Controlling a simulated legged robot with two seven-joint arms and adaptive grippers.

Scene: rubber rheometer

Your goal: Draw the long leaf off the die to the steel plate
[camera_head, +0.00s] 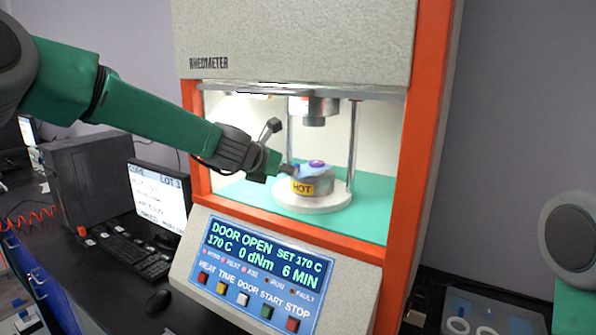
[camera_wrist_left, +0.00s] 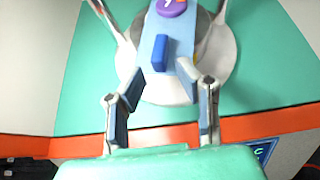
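The long leaf (camera_head: 312,171) is a light blue strip lying on the die (camera_head: 320,184), which bears a yellow HOT label, inside the open rheometer. A purple disc (camera_head: 316,163) sits on top. In the left wrist view the leaf (camera_wrist_left: 160,84) points toward me, with a raised dark blue tab (camera_wrist_left: 159,53); the purple disc (camera_wrist_left: 172,8) is at the top edge. My left gripper (camera_head: 287,170) is at the leaf's near end. In the wrist view its fingers (camera_wrist_left: 160,75) are apart, one each side of the leaf; contact cannot be told. I cannot make out the steel plate. My right gripper is out of view.
The rheometer's orange frame (camera_head: 420,150) and two upright posts bound the chamber. An upper die (camera_head: 314,112) hangs above the leaf. The green chamber floor (camera_head: 375,215) is clear at right. The control panel (camera_head: 255,275) is below; a monitor (camera_head: 160,200) and keyboard stand left.

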